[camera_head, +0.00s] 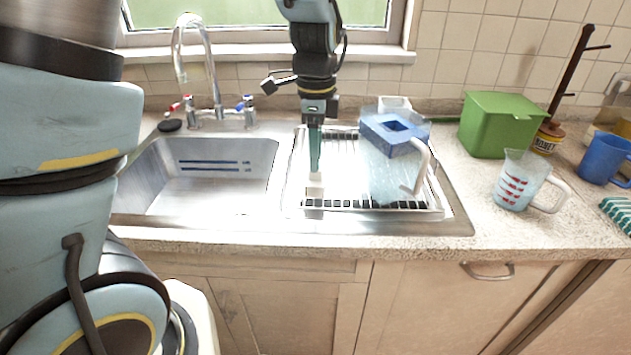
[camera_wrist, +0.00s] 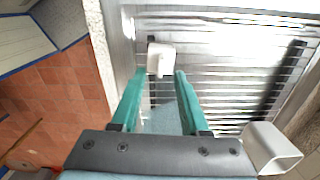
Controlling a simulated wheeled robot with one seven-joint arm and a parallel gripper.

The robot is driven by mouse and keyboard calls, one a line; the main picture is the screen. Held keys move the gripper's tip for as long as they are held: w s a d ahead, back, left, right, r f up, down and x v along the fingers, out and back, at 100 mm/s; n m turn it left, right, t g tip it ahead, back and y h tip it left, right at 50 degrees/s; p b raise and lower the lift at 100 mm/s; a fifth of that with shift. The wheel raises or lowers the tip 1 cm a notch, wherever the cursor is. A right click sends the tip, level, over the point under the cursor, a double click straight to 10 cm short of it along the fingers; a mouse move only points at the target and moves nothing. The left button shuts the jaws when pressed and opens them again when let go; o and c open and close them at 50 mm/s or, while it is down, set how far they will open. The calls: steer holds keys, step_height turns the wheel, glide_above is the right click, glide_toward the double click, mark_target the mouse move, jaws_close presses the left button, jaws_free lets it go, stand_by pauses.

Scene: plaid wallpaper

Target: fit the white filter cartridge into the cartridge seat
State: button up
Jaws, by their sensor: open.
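The white filter cartridge (camera_head: 315,187) is a small white block at the left end of the drying rack. It also shows in the wrist view (camera_wrist: 161,60), just beyond the fingertips. My gripper (camera_head: 315,170) points down above it; in the wrist view the green fingers (camera_wrist: 159,75) are open and apart, with nothing clamped between them. The clear, bluish pitcher (camera_head: 384,174) stands to the right on the rack. Its blue top (camera_head: 378,133) has a square opening, which looks like the cartridge seat (camera_head: 398,125). The inside of the seat is hard to make out.
The white wire rack (camera_head: 297,190) lies beside the steel sink (camera_head: 200,190). The pitcher's white handle (camera_head: 422,165) sticks out toward the front right. A white item (camera_head: 394,102) is behind the pitcher. A green box (camera_head: 497,128) and a measuring cup (camera_head: 520,182) stand farther right.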

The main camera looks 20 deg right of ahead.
mark_target(315, 181)
steer(key=shift+f+p, duration=0.35)
steer(key=shift+f, duration=1.25)
steer(key=shift+w, duration=0.1)
jaws_close()
